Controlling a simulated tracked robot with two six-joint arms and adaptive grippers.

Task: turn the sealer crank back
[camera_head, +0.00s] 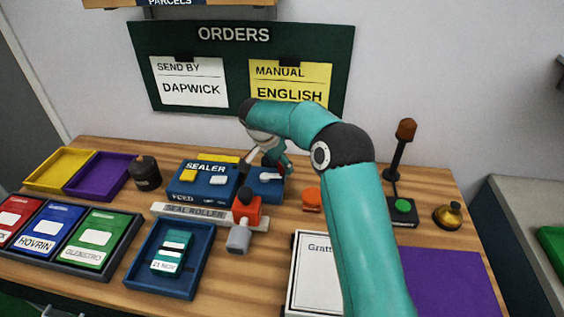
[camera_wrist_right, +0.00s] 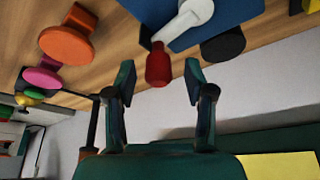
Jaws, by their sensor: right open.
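The blue sealer (camera_head: 195,193) stands mid-table, with a blue crank block (camera_head: 262,190) at its right end. The crank has a pale arm (camera_wrist_right: 190,14) and a red knob (camera_wrist_right: 157,68); in the head view the pale arm (camera_head: 270,177) shows on the block, with the knob partly covered by my gripper. My right gripper (camera_head: 268,162) is over the crank block. In the wrist view my right gripper (camera_wrist_right: 159,78) is open, its fingers on either side of the red knob with gaps.
The seal roller strip (camera_head: 185,211) and a red-orange piece with a grey end (camera_head: 247,212) lie in front. An orange round piece (camera_head: 312,198) stands right of the crank. The orders board (camera_head: 235,70) is behind.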

